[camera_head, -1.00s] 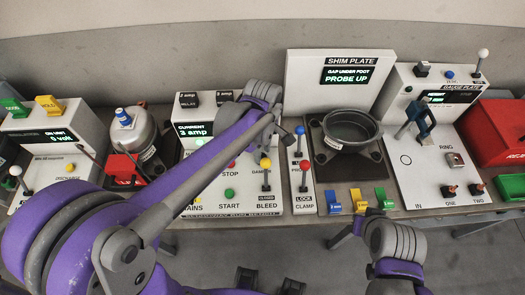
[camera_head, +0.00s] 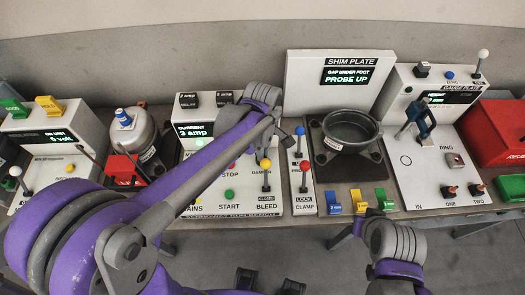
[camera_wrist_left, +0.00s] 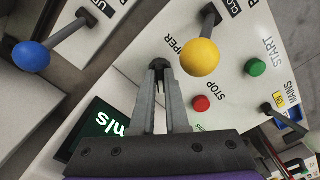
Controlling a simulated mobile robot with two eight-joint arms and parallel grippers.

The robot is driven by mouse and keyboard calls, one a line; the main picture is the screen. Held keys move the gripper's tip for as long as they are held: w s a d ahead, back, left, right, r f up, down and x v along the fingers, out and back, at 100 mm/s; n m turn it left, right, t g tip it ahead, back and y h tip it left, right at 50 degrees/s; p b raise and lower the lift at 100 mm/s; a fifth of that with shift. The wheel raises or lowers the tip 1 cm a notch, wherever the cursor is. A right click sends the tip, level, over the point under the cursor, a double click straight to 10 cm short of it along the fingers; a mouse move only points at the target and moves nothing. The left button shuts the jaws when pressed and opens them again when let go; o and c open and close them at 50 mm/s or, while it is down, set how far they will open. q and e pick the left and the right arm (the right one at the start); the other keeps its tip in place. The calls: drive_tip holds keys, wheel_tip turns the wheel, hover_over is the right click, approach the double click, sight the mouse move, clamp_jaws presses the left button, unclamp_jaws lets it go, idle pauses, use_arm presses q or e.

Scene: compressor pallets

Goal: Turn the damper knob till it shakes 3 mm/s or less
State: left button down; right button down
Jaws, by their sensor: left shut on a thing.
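My left gripper (camera_wrist_left: 160,72) is shut on the small dark damper knob (camera_wrist_left: 159,80), beside the partly hidden DAMPER lettering in the left wrist view.
A yellow-ball lever (camera_wrist_left: 200,57) stands close to the gripper, with a red STOP button (camera_wrist_left: 201,104) and green START button (camera_wrist_left: 255,67) nearby. A blue-ball lever (camera_wrist_left: 31,56) is at left. The shim plate station (camera_head: 340,75) stands right of the panel.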

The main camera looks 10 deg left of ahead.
use_arm(q)
drive_tip(key=shift+m, duration=0.3)
drive_tip(key=m, duration=0.2)
drive_tip(key=shift+s+m+b, duration=0.1)
drive_tip(key=shift+m+b, duration=0.2)
drive_tip(key=m, duration=0.3)
drive_tip(key=shift+a+m, duration=0.1)
drive_tip(key=shift+m, duration=0.2)
drive_tip(key=m+b, duration=0.1)
drive_tip(key=m, duration=0.2)
drive_tip(key=shift+m, duration=0.3)
drive_tip(key=shift+a+m, duration=0.1)
drive_tip(key=shift+m, duration=1.5)
drive_tip(key=c, duration=0.9)
unclamp_jaws()
